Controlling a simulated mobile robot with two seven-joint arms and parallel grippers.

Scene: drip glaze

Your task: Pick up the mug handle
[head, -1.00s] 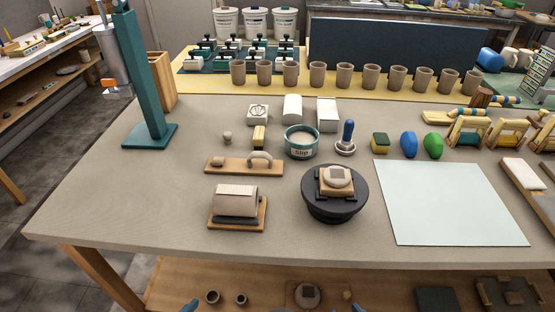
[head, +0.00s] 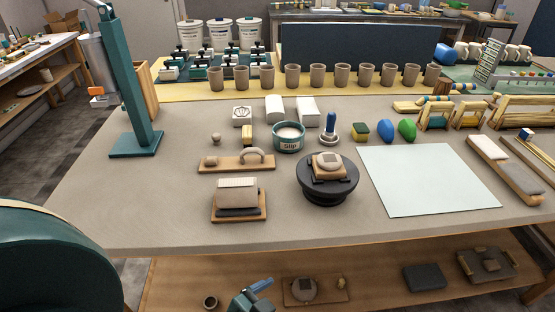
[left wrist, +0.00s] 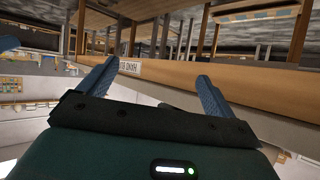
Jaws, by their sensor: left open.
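The mug handle (head: 251,154), a pale grey clay arch, sits on a small wooden board (head: 225,166) left of the table's middle, with a small clay lump (head: 211,162) beside it. My left gripper (head: 259,295) shows at the bottom edge of the head view, in front of the table and well apart from the handle. In the left wrist view its two blue fingers (left wrist: 153,84) are spread with nothing between them. The handle is not visible in that view. My right gripper is out of view.
The left wrist view faces a labelled wooden table edge (left wrist: 180,80). Behind the handle are a slip tub (head: 289,138) and a sponge-like block (head: 248,136). A teal post (head: 131,85) stands left.

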